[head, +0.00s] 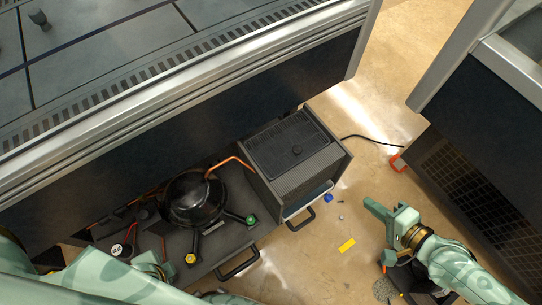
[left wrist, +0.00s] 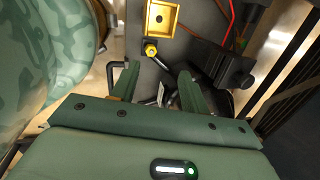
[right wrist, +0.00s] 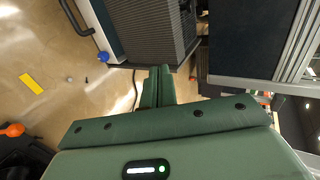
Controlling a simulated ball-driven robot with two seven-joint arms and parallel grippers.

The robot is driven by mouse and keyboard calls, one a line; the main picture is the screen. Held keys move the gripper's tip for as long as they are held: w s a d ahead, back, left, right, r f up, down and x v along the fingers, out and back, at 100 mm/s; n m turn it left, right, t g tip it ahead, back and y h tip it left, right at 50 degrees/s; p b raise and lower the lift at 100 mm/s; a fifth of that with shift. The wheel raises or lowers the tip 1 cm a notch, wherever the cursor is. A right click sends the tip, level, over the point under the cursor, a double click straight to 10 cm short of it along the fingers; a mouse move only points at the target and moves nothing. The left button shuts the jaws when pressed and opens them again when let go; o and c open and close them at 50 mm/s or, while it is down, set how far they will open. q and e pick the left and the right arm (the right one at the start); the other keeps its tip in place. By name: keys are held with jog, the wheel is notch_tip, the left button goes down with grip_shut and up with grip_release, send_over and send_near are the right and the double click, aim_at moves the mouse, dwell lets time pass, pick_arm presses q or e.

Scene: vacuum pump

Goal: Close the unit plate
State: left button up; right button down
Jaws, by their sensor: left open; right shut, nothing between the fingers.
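The pump unit's ribbed grey box (head: 258,178) stands on the floor under the large cabinet, with a dark lid (head: 288,142) and knob on top. A pale panel (head: 308,200) with a black handle (head: 300,221) shows at its front; I cannot tell whether this is the unit plate, or how far open it stands. The box also shows in the right wrist view (right wrist: 155,35). My right gripper (head: 370,207) is shut and empty, right of the box and apart from it. My left gripper (left wrist: 157,82) is open and empty, over the pump base by a yellow knob (left wrist: 150,50).
A round black compressor (head: 193,200) sits on the dark base, with an orange pipe and green (head: 251,220) and yellow (head: 190,259) knobs. A second cabinet (head: 480,150) stands at right. A yellow strip (head: 347,245) and small bits lie on open floor.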

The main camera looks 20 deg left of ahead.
jog(key=b, duration=0.2)
send_near(327, 168)
notch_tip(327, 168, down, 3)
jog(key=a, duration=0.2)
jog(key=shift+w+a, duration=0.35)
jog(key=shift+w, duration=0.25)
jog(key=shift+w+a, duration=0.4)
jog(key=shift+w, duration=0.15)
pick_arm(q)
jog(key=shift+n+t+h, duration=0.3)
jog(key=shift+t+h, duration=0.3)
jog(key=shift+t, duration=0.1)
jog(key=shift+w+d+r, duration=0.2)
jog(key=shift+w+d, duration=0.5)
jog(key=shift+d, duration=0.05)
jog(key=shift+w+d+r, duration=0.15)
jog(key=shift+w+d, duration=0.55)
pick_arm(e)
jog(key=shift+w+a, duration=0.4)
jog(key=shift+a, duration=0.15)
pick_arm(q)
jog(key=shift+w+r, duration=0.1)
pick_arm(e)
jog(key=shift+a+r, duration=0.1)
